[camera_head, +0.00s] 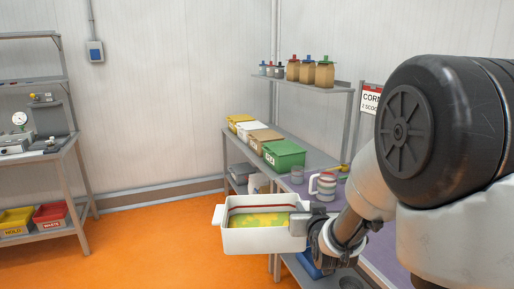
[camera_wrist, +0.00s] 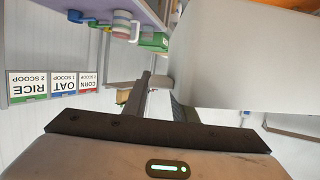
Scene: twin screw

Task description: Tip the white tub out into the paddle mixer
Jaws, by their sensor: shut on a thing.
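The white tub (camera_head: 255,240) hangs over the orange floor in the head view, roughly level, with yellow-green material (camera_head: 258,220) inside and a dark red line along its inner wall. My gripper (camera_head: 302,224) is shut on the tub's right end. In the wrist view the tub (camera_wrist: 240,55) is a large pale shape filling the upper right, beside the fingers of my gripper (camera_wrist: 162,95). I cannot make out a paddle mixer in either view.
A bench (camera_head: 233,136) behind the tub carries several coloured bins, including a green bin (camera_head: 284,155), and a striped mug (camera_head: 323,185). Bottles stand on a shelf (camera_head: 290,79) above. A steel rack (camera_head: 83,180) stands at the left. The floor (camera_head: 160,245) between is clear.

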